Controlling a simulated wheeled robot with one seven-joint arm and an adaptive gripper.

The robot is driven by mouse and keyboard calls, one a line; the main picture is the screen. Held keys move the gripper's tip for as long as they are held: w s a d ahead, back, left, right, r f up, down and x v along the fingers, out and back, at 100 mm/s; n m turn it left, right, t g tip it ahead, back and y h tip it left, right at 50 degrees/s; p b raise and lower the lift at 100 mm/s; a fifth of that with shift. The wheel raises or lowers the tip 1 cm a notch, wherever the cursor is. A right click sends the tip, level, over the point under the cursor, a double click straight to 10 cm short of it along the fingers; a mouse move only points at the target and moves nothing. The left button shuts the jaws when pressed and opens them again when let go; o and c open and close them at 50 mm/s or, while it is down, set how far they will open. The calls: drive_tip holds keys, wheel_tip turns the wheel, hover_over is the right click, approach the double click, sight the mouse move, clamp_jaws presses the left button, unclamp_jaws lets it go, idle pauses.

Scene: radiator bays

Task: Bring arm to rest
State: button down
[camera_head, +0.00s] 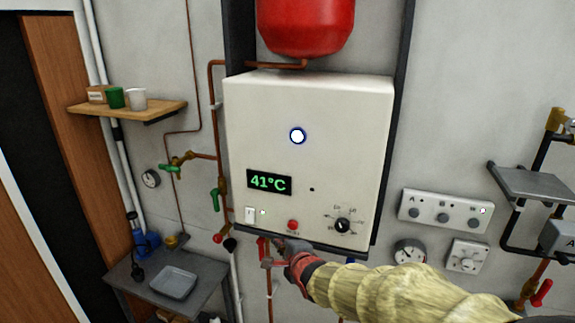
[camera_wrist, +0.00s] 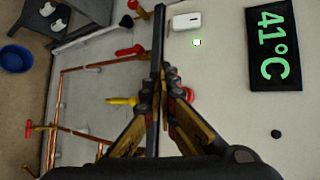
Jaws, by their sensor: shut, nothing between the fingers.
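My gripper (camera_head: 280,244) is in front of the lower edge of the white boiler box (camera_head: 340,110) in the head view, and my sleeved arm reaches in from the lower right. In the wrist view, my gripper (camera_wrist: 160,75) has its fingers together with nothing between them. The boiler's green display (camera_head: 269,182) reads 41°C, and it also shows in the wrist view (camera_wrist: 272,45). A red button (camera_head: 292,225), a black dial (camera_head: 342,226) and a white rocker switch (camera_head: 250,214) sit along the box's lower front. The fingers partly hide the red button in the wrist view.
A red tank (camera_head: 306,25) is above the box. Copper pipes with green (camera_head: 214,198) and red valve handles run on the left. A grey bench (camera_head: 205,284) with a tray stands lower left. A panel with several knobs (camera_head: 445,212) and a metal shelf (camera_head: 530,183) are on the right.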

drive_tip(key=s+d+f+n+g+h+b, duration=0.1)
drive_tip(key=s+d+f+n+b, duration=0.4)
drive_tip(key=s, duration=0.7)
drive_tip(key=s+d+f+n+g+h+b, duration=0.2)
drive_tip(key=s+d+f+n+b, duration=0.4)
drive_tip(key=s+b, duration=0.6)
drive_tip(key=s+d+f+n+g+h+b, duration=0.1)
drive_tip(key=s+d+f+n+g+b, duration=0.2)
drive_tip(key=s+d+f+n+b, duration=0.2)
drive_tip(key=s+d+f+b, duration=0.3)
drive_tip(key=s+d+f, duration=0.1)
drive_tip(key=s, duration=0.3)
drive_tip(key=shift+d+f+n+g+b, duration=0.2)
drive_tip(key=shift+f+n+g+b, duration=0.15)
drive_tip(key=shift+f, duration=0.3)
